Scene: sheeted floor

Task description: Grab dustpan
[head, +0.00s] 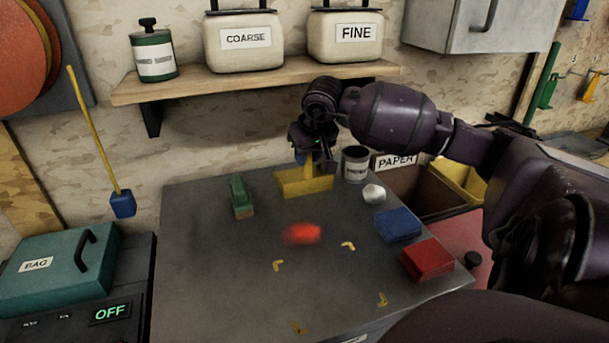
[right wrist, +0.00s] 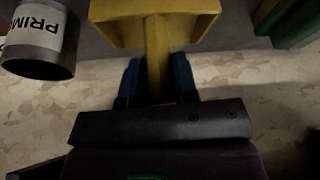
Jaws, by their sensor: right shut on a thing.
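The yellow dustpan (head: 303,184) stands near the back edge of the grey table (head: 215,280), below the shelf. Its pan faces the table and its handle rises into my right gripper (head: 308,158). In the right wrist view the dustpan's pan (right wrist: 150,12) is at the top, and its handle runs down between the two blue fingers of my right gripper (right wrist: 158,78), which are shut on it. I cannot tell whether the dustpan touches the table. My left gripper is not in view.
A green brush-like block (head: 241,197) stands left of the dustpan, and a grey tin (head: 355,163) stands close on its right. A white lump (head: 374,193), blue block (head: 398,225) and red block (head: 427,260) lie further right. The wooden shelf (head: 200,85) overhangs behind.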

